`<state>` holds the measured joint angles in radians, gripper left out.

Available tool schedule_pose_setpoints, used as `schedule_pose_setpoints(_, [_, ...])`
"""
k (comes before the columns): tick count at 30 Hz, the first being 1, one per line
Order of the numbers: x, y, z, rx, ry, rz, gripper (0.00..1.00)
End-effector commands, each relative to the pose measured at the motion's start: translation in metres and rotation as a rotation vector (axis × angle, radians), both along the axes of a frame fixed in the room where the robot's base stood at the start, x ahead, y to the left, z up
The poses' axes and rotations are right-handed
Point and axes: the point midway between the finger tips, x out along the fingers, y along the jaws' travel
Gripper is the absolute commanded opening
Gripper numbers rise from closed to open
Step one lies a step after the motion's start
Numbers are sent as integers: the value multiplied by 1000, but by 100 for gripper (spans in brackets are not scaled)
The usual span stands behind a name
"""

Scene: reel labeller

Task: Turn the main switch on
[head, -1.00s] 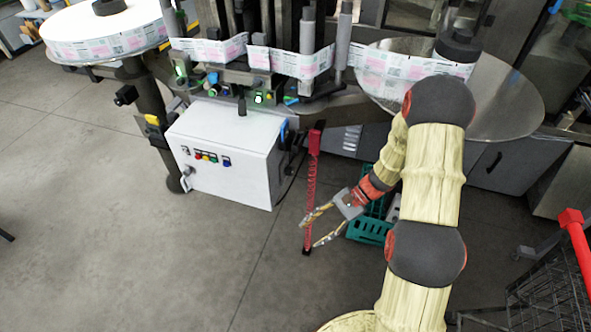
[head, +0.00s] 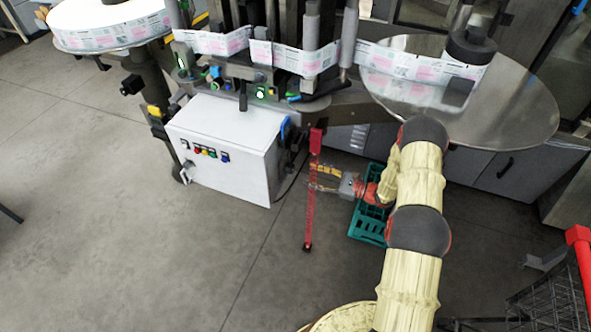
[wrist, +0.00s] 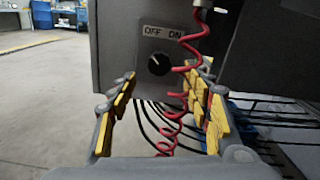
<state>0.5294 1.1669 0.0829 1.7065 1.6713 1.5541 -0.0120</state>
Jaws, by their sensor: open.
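The main switch is a black rotary knob (wrist: 158,64) on a grey plate marked OFF and ON, ahead of my gripper in the wrist view. The direction it points is too small to tell for sure. My gripper (wrist: 162,102) is open, with its yellow-padded fingers spread below and to either side of the knob, apart from it. In the head view my gripper (head: 314,178) is beside the red post, right of the white cabinet (head: 225,165). The switch face is not clearly visible there.
A red coiled cable (wrist: 190,85) hangs between my fingers, right of the knob, close to the right finger. Black cables run below. Open floor lies left.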

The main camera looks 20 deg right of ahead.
Motion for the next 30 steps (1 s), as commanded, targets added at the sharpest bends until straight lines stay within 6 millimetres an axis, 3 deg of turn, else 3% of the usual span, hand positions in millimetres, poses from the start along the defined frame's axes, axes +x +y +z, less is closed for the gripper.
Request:
schedule_pose_setpoints(15, [39,56,0,-1,1,4,49])
schedule_pose_setpoints(26, [43,61,0,-1,1,3,49])
schedule_pose_setpoints(30, [43,61,0,-1,1,3,43])
